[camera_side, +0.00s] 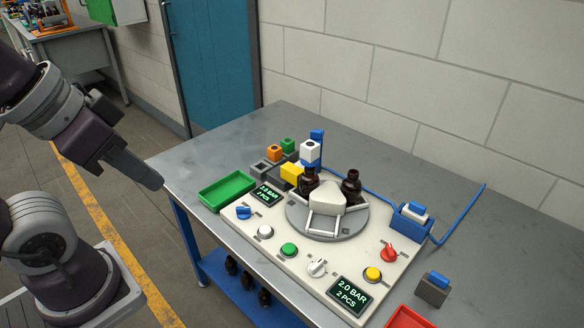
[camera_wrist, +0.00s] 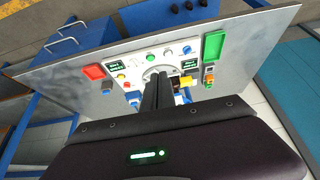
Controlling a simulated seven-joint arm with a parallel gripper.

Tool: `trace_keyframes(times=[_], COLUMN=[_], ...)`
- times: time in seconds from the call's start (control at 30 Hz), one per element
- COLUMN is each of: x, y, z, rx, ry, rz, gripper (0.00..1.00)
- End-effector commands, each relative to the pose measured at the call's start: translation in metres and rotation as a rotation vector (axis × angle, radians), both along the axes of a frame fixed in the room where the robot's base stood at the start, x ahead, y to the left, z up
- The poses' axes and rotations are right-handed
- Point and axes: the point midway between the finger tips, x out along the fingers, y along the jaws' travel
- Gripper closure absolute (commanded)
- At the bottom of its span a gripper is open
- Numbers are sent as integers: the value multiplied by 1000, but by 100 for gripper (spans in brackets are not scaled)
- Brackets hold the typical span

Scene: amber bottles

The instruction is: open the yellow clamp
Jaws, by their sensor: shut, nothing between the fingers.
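A small yellow block (camera_side: 291,172), which seems to be the yellow clamp, stands at the left edge of the round grey turntable (camera_side: 358,219). It also shows in the wrist view (camera_wrist: 186,80), just right of my fingertips. I cannot tell from these frames whether it is open or shut. Two dark amber bottles (camera_side: 351,186) stand on the turntable behind a pale wedge-shaped part (camera_side: 325,196). My gripper (camera_side: 157,183) is shut and empty, off the table's left corner and well apart from the clamp. In the wrist view its dark fingers (camera_wrist: 158,78) lie together.
A panel holds buttons, knobs and two displays (camera_side: 349,294). A green tray (camera_side: 227,190) lies at its left end, a red tray (camera_side: 408,318) at front right. Blocks with orange (camera_side: 273,152), green and white tops stand behind the yellow block. The table's back left is clear.

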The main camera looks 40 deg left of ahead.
Motion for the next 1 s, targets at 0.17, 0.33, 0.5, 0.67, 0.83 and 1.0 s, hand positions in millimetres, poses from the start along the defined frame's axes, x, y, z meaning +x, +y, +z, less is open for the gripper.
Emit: trace_keyframes(times=[0.17, 0.33, 0.5, 0.67, 0.83, 1.0], x=[0, 5, 75, 188, 302, 368], y=[0, 0, 3, 32, 76, 100], z=[0, 4, 31, 23, -46, -137], rx=[0, -23, -265, -476, -522, -446], ry=[0, 11, 151, 311, 398, 397], rz=[0, 20, 283, 708, 1158, 1439], gripper=[100, 80, 47, 47, 47, 47])
